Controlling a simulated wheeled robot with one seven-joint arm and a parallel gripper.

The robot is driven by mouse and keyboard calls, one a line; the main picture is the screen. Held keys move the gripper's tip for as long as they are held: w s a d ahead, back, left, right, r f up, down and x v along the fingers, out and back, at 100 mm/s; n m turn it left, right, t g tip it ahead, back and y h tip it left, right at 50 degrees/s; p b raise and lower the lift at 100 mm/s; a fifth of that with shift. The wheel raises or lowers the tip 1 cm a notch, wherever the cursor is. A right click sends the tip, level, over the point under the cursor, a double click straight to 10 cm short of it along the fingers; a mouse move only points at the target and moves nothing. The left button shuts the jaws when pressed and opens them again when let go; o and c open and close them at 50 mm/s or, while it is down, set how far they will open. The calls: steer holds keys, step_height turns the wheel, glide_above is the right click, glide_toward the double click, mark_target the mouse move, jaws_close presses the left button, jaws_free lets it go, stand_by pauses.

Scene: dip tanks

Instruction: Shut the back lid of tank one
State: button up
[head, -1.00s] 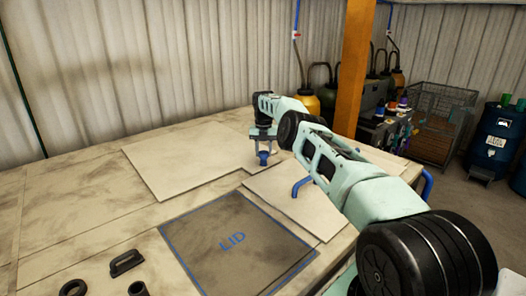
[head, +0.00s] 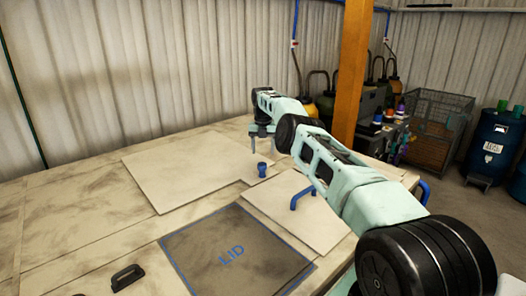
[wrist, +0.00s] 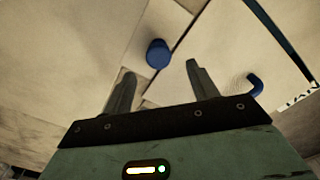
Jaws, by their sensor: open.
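Two pale flat panels lie on the worktop in the head view, a rear one (head: 180,170) and a front one (head: 300,222). A blue knob (head: 262,169) stands upright near the rear panel's right end; a bent blue handle (head: 300,197) rises from the front panel. I cannot tell which panel is the back lid of tank one. My gripper (head: 263,146) is open and empty, above and behind the knob. In the wrist view, the knob (wrist: 158,53) appears beyond my spread fingers (wrist: 158,85), apart from them, and the bent handle (wrist: 255,85) is at the right.
A dark square outlined in blue and marked LID (head: 235,250) lies at the front of the worktop. A black handle (head: 127,276) lies to its left. An orange post (head: 352,70), a wire cage (head: 436,125) and a blue drum (head: 492,145) stand beyond. The worktop's left is clear.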

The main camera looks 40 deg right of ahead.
step_height(320, 180, up, 6)
steer(key=p, duration=0.3)
steer(key=shift+f, duration=0.15)
stand_by(0.3)
